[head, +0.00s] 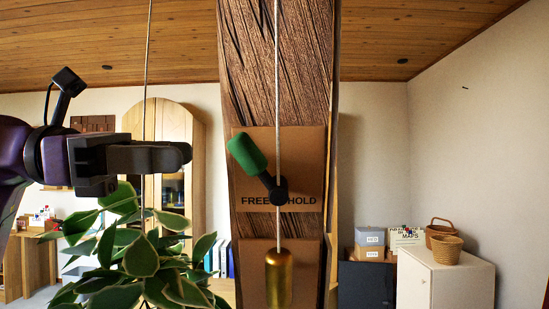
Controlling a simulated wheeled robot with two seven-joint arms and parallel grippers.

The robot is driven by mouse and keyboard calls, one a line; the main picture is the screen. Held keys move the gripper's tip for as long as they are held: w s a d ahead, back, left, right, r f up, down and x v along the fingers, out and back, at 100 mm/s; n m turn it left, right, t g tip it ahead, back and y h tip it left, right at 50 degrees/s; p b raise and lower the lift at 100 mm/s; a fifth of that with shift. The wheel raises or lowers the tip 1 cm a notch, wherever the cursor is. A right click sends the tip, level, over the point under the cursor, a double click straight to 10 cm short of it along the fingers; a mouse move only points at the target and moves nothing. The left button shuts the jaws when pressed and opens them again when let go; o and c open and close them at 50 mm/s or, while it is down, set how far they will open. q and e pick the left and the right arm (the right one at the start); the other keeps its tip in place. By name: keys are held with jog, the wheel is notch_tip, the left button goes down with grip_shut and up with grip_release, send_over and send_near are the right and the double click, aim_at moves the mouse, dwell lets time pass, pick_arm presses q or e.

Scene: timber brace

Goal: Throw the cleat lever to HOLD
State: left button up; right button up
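The cleat lever has a green grip (247,153) on a short black arm, which joins a dark round pivot (279,190). It tilts up and to the left, over the FREE side of the brown plate (305,150). FREE is printed left of the pivot and HOLD right of it. My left gripper (180,156) is left of the lever, pointing right, with a clear gap to the green grip in the picture. Its fingers overlap side-on, so I cannot tell whether they are apart. My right gripper is out of view.
The plate is on a thick timber post (275,60). A cord hangs in front of the plate, bearing a brass weight (279,278). A second cord (148,60) hangs behind my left gripper. A leafy plant (140,255) fills the space below that gripper. A white cabinet (445,278) stands at right.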

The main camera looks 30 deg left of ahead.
aim_at(246, 153)
pick_arm(q)
jog(key=p+x, duration=0.2)
jog(key=x, duration=0.3)
jog(key=p+x, duration=0.2)
jog(key=x, duration=0.2)
jog(key=shift+d+r, duration=0.15)
jog(key=shift+d, duration=0.35)
jog(key=shift+s, duration=0.25)
jog(key=shift+c, duration=0.3)
jog(key=shift+w, duration=0.1)
grip_shut()
jog(key=shift+d, duration=0.1)
